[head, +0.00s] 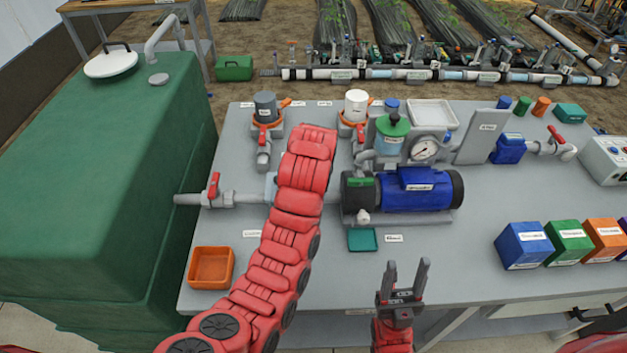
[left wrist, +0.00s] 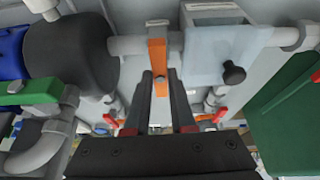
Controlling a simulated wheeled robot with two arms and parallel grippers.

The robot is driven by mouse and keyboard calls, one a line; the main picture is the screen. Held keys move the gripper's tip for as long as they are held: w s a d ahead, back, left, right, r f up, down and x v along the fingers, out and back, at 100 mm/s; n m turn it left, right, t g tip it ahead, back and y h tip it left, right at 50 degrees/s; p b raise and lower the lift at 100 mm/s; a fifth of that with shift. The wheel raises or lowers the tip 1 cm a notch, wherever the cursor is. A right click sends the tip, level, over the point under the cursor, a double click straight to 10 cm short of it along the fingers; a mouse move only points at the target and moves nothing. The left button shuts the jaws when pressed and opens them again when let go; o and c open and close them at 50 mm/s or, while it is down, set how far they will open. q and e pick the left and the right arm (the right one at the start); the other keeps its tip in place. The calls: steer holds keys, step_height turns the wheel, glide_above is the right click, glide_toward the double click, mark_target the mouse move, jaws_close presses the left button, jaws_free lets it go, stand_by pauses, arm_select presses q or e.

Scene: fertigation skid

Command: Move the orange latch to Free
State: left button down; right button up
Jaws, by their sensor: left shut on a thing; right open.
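The orange latch (left wrist: 157,52) shows in the left wrist view as an upright flat bar across the grey pipe, between the dark pump end and a clear box. My left gripper (left wrist: 160,76) is shut on its lower part, one dark finger on each side. In the head view my red left arm hides the latch and the left gripper. My right gripper (head: 406,278) is open and empty near the front edge of the bench. The label "Free" cannot be read in these frames.
The clear box (left wrist: 225,50) with a black knob is close beside the latch. The blue pump (head: 418,190) stands right of my left arm. A red-handled valve (head: 213,188), an orange tray (head: 211,267) and a green tank (head: 110,150) are on the left.

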stand_by(0.4)
arm_select(q)
steer(key=c, duration=0.8)
jaws_free()
steer(key=shift+o, duration=0.2)
steer(key=p+v, duration=1)
steer(key=v, duration=0.7)
steer(key=shift+r, duration=0.2)
